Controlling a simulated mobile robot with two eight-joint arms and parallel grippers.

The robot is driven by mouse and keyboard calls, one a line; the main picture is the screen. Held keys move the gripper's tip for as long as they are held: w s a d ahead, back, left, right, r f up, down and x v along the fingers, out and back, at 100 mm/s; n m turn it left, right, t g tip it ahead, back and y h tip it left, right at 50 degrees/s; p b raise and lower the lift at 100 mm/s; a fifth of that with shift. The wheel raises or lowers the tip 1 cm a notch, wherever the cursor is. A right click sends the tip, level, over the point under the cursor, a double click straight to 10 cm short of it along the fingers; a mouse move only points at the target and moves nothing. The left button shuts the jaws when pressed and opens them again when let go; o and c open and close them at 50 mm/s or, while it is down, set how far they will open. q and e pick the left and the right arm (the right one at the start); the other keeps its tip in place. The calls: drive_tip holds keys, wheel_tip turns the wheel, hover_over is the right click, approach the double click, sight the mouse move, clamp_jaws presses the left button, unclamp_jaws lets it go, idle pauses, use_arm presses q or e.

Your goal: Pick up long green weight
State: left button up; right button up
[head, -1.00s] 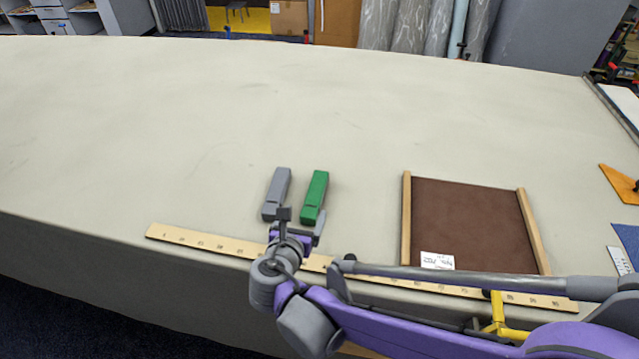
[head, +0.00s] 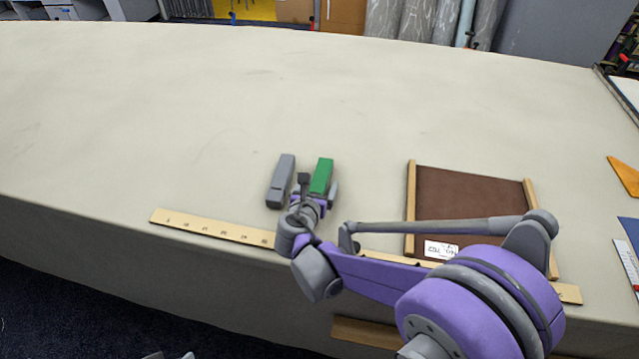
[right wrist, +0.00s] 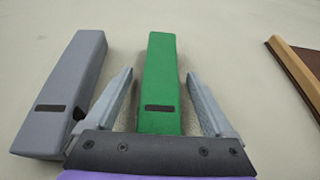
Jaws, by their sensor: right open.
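The long green weight (head: 321,174) lies on the cloth table, its near end at my right gripper (head: 318,189). In the right wrist view the green weight (right wrist: 161,75) lies between the two spread fingers of the right gripper (right wrist: 159,78), with a gap on each side. The right gripper is open and holds nothing. A grey weight (head: 281,181) lies just left of the green one; it also shows in the right wrist view (right wrist: 68,85), close to the left finger. Small grey tips at the bottom edge of the head view may be my left gripper; too little shows.
A brown tray (head: 470,195) with wooden side rails lies to the right, partly behind my right arm. A wooden ruler (head: 205,226) lies along the table's front edge. An orange piece (head: 626,175) lies at far right. The table behind the weights is clear.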

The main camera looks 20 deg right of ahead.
clamp_jaws()
idle(0.4)
drive_tip(key=shift+r, duration=0.1)
